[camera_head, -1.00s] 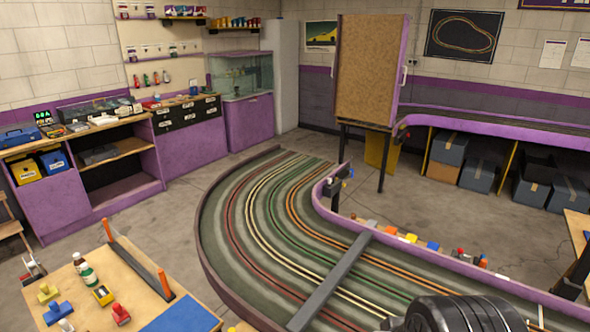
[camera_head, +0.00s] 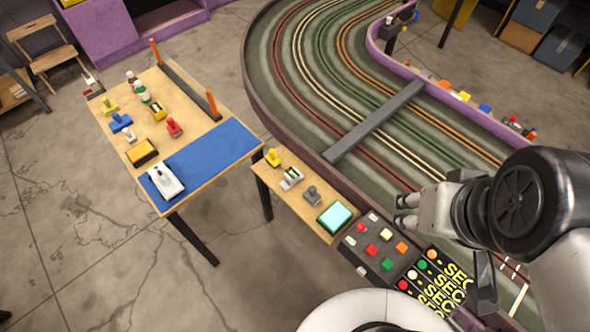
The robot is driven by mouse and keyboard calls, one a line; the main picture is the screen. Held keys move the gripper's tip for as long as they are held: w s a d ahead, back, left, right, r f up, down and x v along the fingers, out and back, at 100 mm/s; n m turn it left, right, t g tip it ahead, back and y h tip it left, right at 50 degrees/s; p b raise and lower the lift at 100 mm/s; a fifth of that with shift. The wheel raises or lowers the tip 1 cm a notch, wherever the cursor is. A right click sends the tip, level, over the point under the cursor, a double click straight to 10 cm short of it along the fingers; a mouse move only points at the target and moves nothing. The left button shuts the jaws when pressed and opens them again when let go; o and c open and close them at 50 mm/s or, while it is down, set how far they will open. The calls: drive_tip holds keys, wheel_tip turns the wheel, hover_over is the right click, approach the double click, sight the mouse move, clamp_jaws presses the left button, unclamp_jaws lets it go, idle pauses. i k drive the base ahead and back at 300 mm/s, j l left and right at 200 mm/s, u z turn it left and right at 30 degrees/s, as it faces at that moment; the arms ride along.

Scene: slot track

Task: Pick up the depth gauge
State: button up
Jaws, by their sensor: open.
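My gripper (camera_head: 402,211) is at the right, over the slot track's edge, pointing left, its two fingers apart with nothing between them. I cannot tell for sure which object is the depth gauge; the small items are too small to identify. On the narrow wooden shelf left of my gripper stand a yellow item (camera_head: 273,157), a pale item with a dark green face (camera_head: 291,178), a grey knobbed item (camera_head: 312,195) and a teal-topped box (camera_head: 335,216). My gripper touches none of them.
A wooden table (camera_head: 187,109) holds a white device on a blue mat (camera_head: 225,150), bottles and several small coloured items. A dark button panel (camera_head: 374,246) adjoins the shelf. The slot track (camera_head: 300,90) curves behind, crossed by a grey bar (camera_head: 374,120). Floor is clear at lower left.

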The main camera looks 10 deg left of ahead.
sight(293, 176)
drive_tip(key=z, duration=1.85)
drive_tip(key=j+u, duration=0.1)
drive_tip(key=u, duration=1.05)
drive_tip(key=j, duration=1)
drive_tip(key=i+j+u, duration=0.1)
drive_tip(key=j, duration=0.9)
